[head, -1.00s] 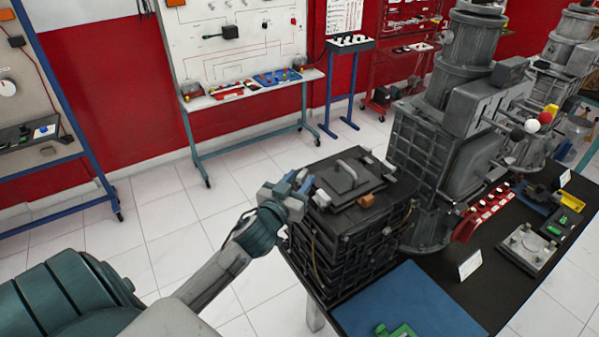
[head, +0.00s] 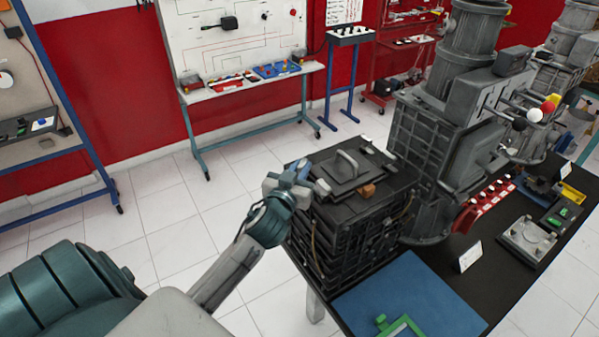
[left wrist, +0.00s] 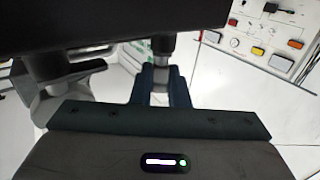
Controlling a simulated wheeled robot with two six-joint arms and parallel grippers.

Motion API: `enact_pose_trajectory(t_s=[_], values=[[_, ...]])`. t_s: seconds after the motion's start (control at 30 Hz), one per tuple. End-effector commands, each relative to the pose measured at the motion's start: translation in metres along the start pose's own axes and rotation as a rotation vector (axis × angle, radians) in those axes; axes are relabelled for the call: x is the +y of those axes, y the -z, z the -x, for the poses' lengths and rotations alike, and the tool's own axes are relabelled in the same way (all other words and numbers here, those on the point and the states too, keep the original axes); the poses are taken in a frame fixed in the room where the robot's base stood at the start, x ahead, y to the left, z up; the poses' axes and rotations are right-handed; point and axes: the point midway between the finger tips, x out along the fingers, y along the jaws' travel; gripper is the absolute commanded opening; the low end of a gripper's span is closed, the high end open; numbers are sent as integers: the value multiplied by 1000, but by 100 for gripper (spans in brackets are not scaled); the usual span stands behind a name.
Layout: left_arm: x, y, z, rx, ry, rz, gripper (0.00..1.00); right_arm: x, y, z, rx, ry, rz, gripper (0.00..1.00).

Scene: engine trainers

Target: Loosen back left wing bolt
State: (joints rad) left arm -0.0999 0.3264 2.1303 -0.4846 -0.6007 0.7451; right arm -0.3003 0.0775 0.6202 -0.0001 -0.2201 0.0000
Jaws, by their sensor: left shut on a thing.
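A black ribbed box (head: 345,238) with a flat lid (head: 347,176) and a grey arched handle stands at the left end of the dark table. My left gripper (head: 296,174) is at the box's back left corner. In the left wrist view its two dark blue fingers (left wrist: 160,88) are shut on a grey wing bolt (left wrist: 161,72) under the black edge of the box. The bolt is mostly hidden by the gripper in the head view. Another grey wing bolt (left wrist: 62,90) hangs to the left in the wrist view, clear of the fingers. My right gripper is not in view.
A large grey engine (head: 435,130) stands right of the box. A blue mat (head: 410,305) with a green frame (head: 400,330) lies in front. An orange-brown block (head: 367,191) sits at the lid's edge. Open tiled floor lies left of the box.

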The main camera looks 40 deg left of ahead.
Motion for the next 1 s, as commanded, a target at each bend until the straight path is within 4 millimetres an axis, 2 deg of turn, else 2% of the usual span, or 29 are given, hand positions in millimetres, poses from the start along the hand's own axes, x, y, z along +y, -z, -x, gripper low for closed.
enact_pose_trajectory(t_s=[0.33, 0.37, 0.47, 0.8, 0.87, 1.0], values=[[0, 0, 0, -1, 23, 1, 0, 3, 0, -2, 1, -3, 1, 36], [0, 0, 0, -1, 23, 1, 16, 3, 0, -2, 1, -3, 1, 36], [0, 0, 0, -1, 22, 1, 36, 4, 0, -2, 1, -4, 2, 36], [0, -1, 3, -1, 22, 1, 36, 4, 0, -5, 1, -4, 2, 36], [0, -2, 8, -1, 22, 1, 36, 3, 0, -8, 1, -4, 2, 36], [1, -5, 31, -1, 20, 1, 36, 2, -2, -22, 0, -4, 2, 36]])
